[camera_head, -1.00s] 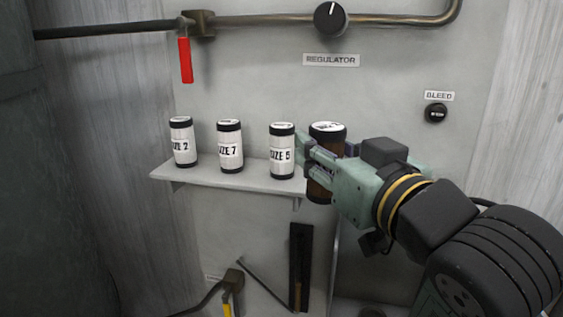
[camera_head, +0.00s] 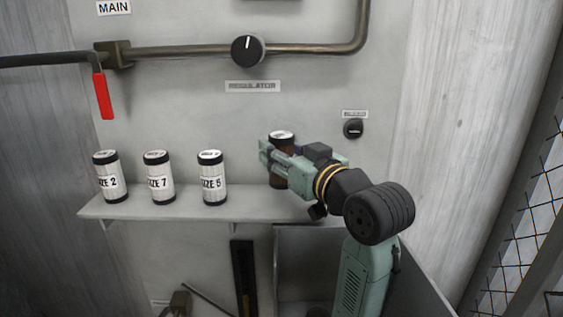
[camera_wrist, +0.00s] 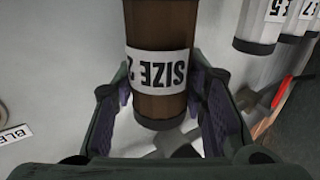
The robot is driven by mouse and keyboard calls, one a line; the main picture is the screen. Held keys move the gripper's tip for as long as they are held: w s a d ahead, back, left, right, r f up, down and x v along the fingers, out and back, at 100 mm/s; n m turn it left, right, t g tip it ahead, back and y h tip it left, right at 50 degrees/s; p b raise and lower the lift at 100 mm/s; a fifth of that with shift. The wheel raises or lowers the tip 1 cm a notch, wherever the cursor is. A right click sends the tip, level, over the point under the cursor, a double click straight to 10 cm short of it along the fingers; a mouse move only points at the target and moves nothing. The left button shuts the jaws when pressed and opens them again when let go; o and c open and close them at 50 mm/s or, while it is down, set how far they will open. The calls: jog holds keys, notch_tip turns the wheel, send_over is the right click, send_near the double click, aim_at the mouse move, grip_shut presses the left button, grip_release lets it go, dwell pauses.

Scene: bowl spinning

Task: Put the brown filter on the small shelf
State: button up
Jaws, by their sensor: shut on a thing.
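My gripper (camera_head: 272,165) is shut around the brown filter (camera_head: 279,182), a brown cylinder with a black cap and a white top. In the wrist view the brown filter (camera_wrist: 157,98) fills the middle between the fingers, and its white band reads SIZE with a partly hidden digit. The small shelf (camera_head: 180,215) is a pale ledge on the wall. The filter is upright near the shelf's right end. My gripper hides part of it, and I cannot tell whether its base touches the shelf.
White filters marked size 2 (camera_head: 110,178), size 7 (camera_head: 159,178) and size 5 (camera_head: 212,178) stand on the shelf to the left. A regulator knob (camera_head: 248,51), a red-handled valve (camera_head: 103,96) and a bleed button (camera_head: 353,129) are above. An open box (camera_head: 345,237) is below right.

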jog(key=shift+w+f, duration=0.15)
jog(key=shift+w, duration=0.05)
jog(key=shift+f+p, duration=0.3)
jog(key=shift+f, duration=1.35)
jog(key=shift+f, duration=0.15)
jog(key=o, duration=1.2)
jog(key=shift+s+d, duration=0.15)
jog(key=b+v, duration=0.1)
jog(key=v, duration=0.6)
jog(key=shift+b, duration=0.4)
jog(key=shift+s, duration=0.15)
